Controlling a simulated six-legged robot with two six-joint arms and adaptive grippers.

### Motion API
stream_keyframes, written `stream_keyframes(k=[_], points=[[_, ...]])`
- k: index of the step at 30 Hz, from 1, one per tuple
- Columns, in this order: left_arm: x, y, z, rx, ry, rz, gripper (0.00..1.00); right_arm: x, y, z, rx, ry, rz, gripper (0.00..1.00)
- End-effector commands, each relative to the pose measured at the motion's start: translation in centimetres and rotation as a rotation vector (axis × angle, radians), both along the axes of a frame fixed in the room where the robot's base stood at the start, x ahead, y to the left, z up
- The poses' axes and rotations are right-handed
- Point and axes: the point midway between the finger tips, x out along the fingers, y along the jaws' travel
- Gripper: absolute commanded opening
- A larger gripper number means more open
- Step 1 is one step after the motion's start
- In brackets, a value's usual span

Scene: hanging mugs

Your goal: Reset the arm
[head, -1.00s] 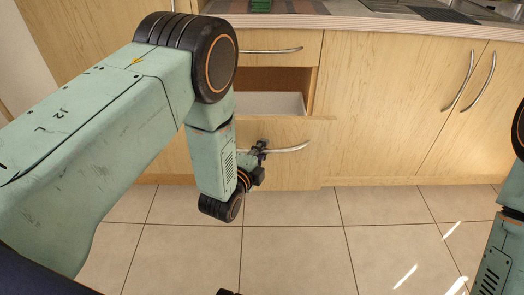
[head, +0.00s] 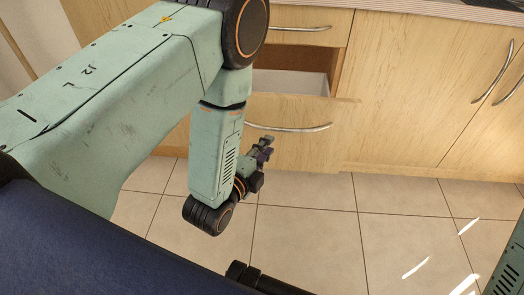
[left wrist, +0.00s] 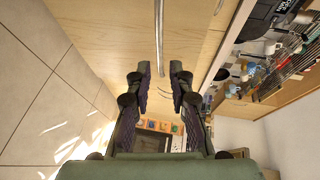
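My left arm reaches in from the left in the head view, its gripper (head: 266,148) below the curved metal handle (head: 290,127) of a pulled-out wooden drawer (head: 320,112). In the left wrist view, the left gripper (left wrist: 161,74) has its two fingers apart with nothing held between them. The metal handle (left wrist: 159,35) lies ahead, lined up with the gap between the fingertips. My right gripper is out of view; only a piece of my right arm shows at the right edge of the head view.
A closed drawer (head: 310,25) sits above the open one, with closed cupboard doors (head: 430,90) to the right. The tiled floor (head: 310,220) in front is clear. The left wrist view shows a counter with a dish rack (left wrist: 285,75) and small items.

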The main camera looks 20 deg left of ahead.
Motion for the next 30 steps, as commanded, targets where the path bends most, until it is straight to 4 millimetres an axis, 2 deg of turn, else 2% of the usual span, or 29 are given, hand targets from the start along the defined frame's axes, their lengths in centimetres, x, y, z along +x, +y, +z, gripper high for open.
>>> stream_keyframes(k=[6,23,26,30], points=[[-1.4,0.2,0.3,0.0,0.0,0.0,0.21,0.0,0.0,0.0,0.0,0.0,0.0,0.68],[-1.5,0.2,0.2,-0.025,0.005,0.005,0.21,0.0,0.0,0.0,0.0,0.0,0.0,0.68],[-1.7,0.2,-0.8,-0.122,0.064,0.029,0.21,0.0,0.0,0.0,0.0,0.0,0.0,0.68],[-3.6,0.6,-4.5,-0.355,0.281,0.128,0.21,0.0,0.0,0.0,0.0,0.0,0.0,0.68]])
